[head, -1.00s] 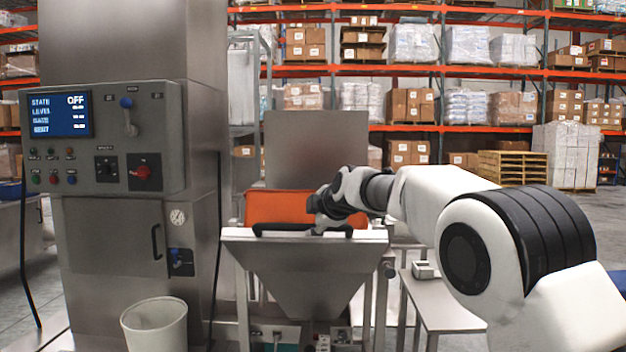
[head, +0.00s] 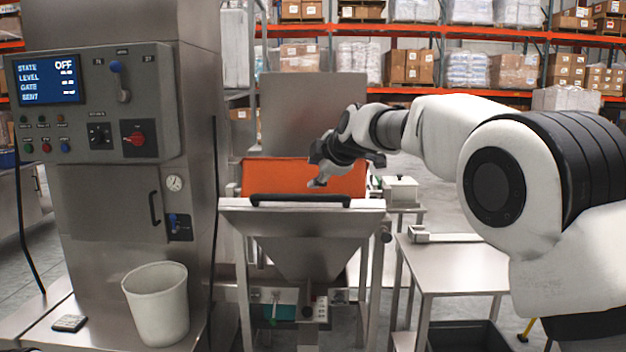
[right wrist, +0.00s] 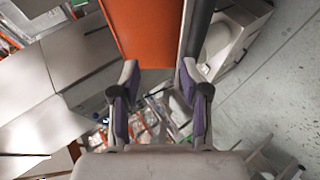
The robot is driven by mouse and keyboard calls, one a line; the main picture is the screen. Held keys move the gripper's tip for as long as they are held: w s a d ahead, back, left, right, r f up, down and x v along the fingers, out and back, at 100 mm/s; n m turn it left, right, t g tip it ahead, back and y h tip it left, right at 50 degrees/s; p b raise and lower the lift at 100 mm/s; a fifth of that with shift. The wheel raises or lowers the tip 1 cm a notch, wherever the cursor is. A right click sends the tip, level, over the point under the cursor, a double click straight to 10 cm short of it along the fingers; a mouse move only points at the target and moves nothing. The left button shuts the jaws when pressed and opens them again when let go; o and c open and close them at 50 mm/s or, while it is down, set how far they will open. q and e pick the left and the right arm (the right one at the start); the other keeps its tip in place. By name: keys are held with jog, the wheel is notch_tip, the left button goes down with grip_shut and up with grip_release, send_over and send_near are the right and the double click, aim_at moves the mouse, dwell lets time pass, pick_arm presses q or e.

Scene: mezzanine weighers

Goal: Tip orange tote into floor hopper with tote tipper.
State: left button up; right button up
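The orange tote (head: 275,176) sits behind the steel floor hopper (head: 300,228), in front of an upright steel plate (head: 315,115). A black bar handle (head: 298,199) runs along the hopper's top front edge. My right gripper (head: 316,178) is in front of the tote's right part, above the bar and apart from it. In the right wrist view my right gripper (right wrist: 158,68) is open, with nothing between its fingers. The orange tote (right wrist: 148,30) shows just beyond the fingertips there; I cannot tell if they touch it. My left gripper is out of view.
A control cabinet (head: 95,105) stands at the left; its screen reads OFF. A white bin (head: 157,305) stands at its foot beside a small dark keypad (head: 69,323). A steel side table (head: 460,265) is at the right, under my right arm. Shelving with boxes lies behind.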

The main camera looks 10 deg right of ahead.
jog(key=b+v, duration=0.2)
jog(key=v, duration=0.3)
jog(key=shift+s+r, duration=0.1)
jog(key=shift+s, duration=0.3)
